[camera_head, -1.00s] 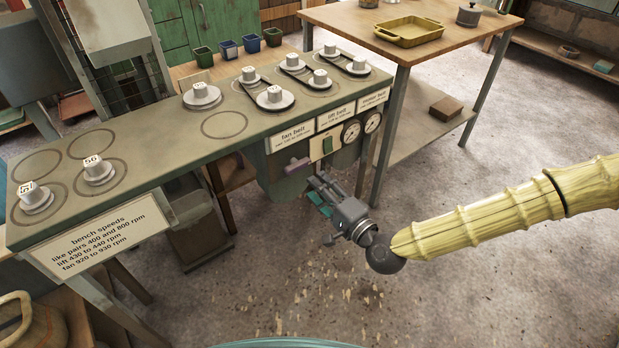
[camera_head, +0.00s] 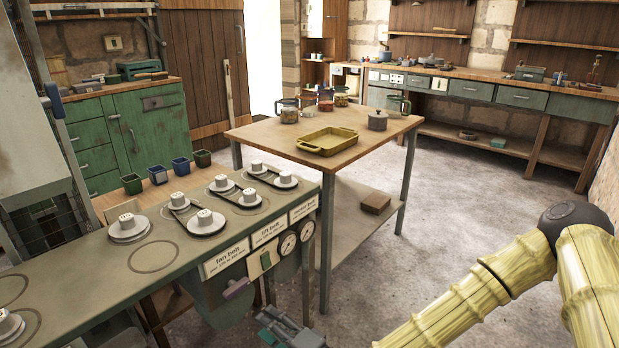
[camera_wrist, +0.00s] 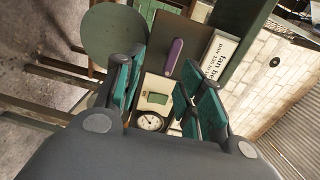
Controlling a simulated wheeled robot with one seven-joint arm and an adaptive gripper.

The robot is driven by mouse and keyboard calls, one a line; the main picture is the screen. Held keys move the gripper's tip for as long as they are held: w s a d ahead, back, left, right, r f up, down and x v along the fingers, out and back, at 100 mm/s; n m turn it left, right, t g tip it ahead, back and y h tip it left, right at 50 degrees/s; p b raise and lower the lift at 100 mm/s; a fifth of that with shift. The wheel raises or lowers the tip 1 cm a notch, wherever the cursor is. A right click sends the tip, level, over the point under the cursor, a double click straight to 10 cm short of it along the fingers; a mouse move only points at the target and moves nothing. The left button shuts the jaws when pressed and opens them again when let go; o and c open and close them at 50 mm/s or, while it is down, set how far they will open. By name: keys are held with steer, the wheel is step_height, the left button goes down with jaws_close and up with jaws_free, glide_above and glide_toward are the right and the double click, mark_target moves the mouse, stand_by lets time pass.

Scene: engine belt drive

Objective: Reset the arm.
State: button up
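My gripper (camera_head: 287,328) shows at the bottom edge of the head view, in front of and below the bench's switch panel. In the wrist view the teal finger pads of my gripper (camera_wrist: 160,88) stand wide apart with nothing between them, so it is open and empty. Beyond the fingers are the purple lever (camera_wrist: 174,53), a gauge (camera_wrist: 150,121) and the fan belt label (camera_wrist: 216,55). My bamboo-like arm comes in from the lower right, with a dark elbow joint.
The green bench (camera_head: 105,258) carries several pulleys, with belts around some at its far end. A wooden table (camera_head: 260,133) with a yellow tray (camera_head: 327,142) stands beyond. Open floor lies to the right.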

steer(key=s+d+f+n+g+h, duration=0.25)
steer(key=s+f, duration=0.35)
steer(key=f, duration=0.3)
steer(key=s+d+f+n+g+h, duration=0.1)
steer(key=s+d+f+g+h, duration=0.2)
steer(key=s+f, duration=0.5)
steer(key=s+d+f+n+g+h, duration=0.1)
steer(key=s+d+f+g+h, duration=0.15)
steer(key=s+d+f, duration=0.55)
steer(key=s+d+f+n+g+h, duration=0.1)
steer(key=s+d+f+n+h, duration=0.15)
steer(key=d, duration=0.95)
steer(key=s+d+g+h+p, duration=0.1)
steer(key=s+d+h, duration=0.25)
steer(key=d, duration=0.45)
step_height(320, 180, up, 23)
steer(key=p, duration=2.1)
steer(key=shift+f+p, duration=0.2)
steer(key=shift+p, duration=0.2)
steer(key=shift+s+a, duration=0.1)
